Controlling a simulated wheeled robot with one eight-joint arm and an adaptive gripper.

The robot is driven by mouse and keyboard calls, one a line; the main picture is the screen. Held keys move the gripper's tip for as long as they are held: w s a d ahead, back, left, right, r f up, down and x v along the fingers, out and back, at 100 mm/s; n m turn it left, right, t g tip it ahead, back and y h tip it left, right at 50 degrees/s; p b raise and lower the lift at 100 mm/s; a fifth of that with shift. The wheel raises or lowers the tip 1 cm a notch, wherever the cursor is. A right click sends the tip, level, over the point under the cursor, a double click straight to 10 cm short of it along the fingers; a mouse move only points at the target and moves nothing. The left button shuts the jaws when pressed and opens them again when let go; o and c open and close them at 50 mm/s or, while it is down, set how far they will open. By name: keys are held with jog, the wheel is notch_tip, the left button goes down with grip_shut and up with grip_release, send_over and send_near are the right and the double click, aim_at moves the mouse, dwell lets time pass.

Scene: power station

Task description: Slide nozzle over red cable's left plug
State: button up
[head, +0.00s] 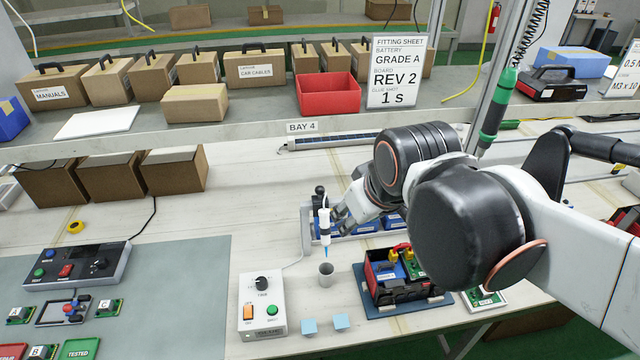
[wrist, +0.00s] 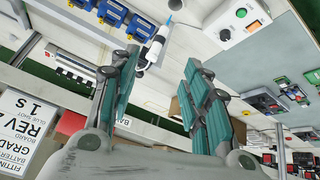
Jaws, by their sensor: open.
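A white glue syringe (head: 324,222) with a blue nozzle (head: 326,252) hangs upright, tip down, above a small grey cup (head: 326,275). A dark red-sided case (head: 385,288) to its right holds a blue battery, a green board (head: 413,265) and yellow plugs (head: 401,248). Red cable shows only in small bits by the plugs; its left plug is hard to single out. My gripper (head: 343,207) is open beside the syringe's upper body. In the wrist view the syringe (wrist: 153,50) shows beyond the parted fingers (wrist: 162,70), nearer the left one; contact cannot be told.
A shelf with cartons and a red bin (head: 328,94) runs behind.

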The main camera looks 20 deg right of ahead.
jog(key=w+r+n+g+p, duration=0.1)
jog(key=w+r+n+p, duration=0.15)
jog(key=w, duration=0.35)
jog(key=w+r+n+g+p, duration=0.1)
jog(key=w+r+n+p, duration=0.1)
jog(key=w+n+p, duration=0.3)
jog(key=n+g+p, duration=0.2)
jog(key=n+p, duration=0.1)
jog(key=n, duration=0.1)
send_near(320, 187)
jog(key=shift+h, duration=0.3)
jog(key=x, duration=0.3)
jog(key=b+x, duration=0.1)
jog(key=x, duration=0.5)
jog(key=shift+w+a+f, duration=0.15)
jog(key=shift+a+f, duration=0.1)
jog(key=shift+f, duration=0.15)
grip_shut()
